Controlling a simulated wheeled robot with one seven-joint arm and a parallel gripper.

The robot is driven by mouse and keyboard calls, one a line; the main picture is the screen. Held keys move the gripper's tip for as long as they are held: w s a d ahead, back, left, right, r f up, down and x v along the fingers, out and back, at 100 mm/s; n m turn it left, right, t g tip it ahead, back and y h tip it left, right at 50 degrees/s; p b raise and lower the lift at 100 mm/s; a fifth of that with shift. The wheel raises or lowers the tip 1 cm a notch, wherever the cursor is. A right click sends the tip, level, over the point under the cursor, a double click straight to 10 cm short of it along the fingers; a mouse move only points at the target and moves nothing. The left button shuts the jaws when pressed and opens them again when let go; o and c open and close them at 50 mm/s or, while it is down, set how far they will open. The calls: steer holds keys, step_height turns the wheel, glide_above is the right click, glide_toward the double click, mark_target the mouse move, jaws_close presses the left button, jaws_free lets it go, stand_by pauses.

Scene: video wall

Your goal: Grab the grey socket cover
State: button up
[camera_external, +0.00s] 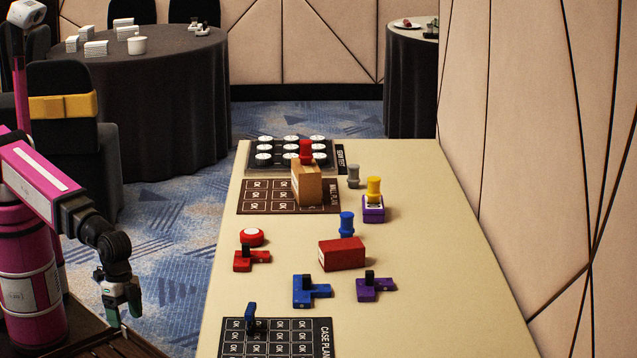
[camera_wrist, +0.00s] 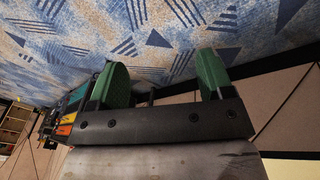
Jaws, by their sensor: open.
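A small grey knobbed piece (camera_external: 353,176) stands upright toward the far right of the long table; it is the only grey piece I see there and looks like the grey socket cover. My gripper (camera_external: 122,302) hangs off the table's left side, low over the carpet and well away from the grey piece. In the wrist view its two green fingers (camera_wrist: 161,80) are spread apart with nothing between them. The grey piece does not show in the wrist view.
Near the grey piece stand a yellow knob on a purple block (camera_external: 373,208), a cardboard-coloured box (camera_external: 308,184) and a blue knobbed piece (camera_external: 346,225). A red box (camera_external: 342,254) lies nearer. The long table (camera_external: 452,300) is clear along its right side. A panelled wall (camera_external: 520,130) rises beyond.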

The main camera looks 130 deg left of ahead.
steer(key=w+a+r+n+t, duration=0.4)
steer(key=w+a+r+n, duration=0.3)
steer(key=w+a+r, duration=0.8)
steer(key=a+r+n+t+y, duration=0.1)
steer(key=a+r+n+y, duration=0.35)
steer(key=a, duration=1.15)
step_height(320, 180, up, 8)
steer(key=n+g+y, duration=0.2)
steer(key=n+y, duration=0.1)
steer(key=n, duration=0.7)
glide_above(352, 172)
steer(key=s+a, duration=0.2)
steer(key=a, duration=0.1)
steer(key=s+f+n+t+h, duration=0.2)
steer(key=f+n, duration=0.1)
steer(key=s+f+n+t+h, duration=0.2)
steer(key=s+f+n, duration=0.1)
steer(key=s+f+n+t+h, duration=0.2)
steer(key=s+f+n, duration=0.1)
steer(key=shift+s+a+f+n+h, duration=0.2)
steer(key=shift+n+h, duration=0.05)
steer(key=shift+s+d+n+t+h, duration=0.4)
steer(key=shift+s+n+t+h, duration=0.25)
steer(key=shift+t, duration=0.45)
steer(key=x, duration=1)
steer(key=shift+w+a+f, duration=0.15)
steer(key=shift+w, duration=0.25)
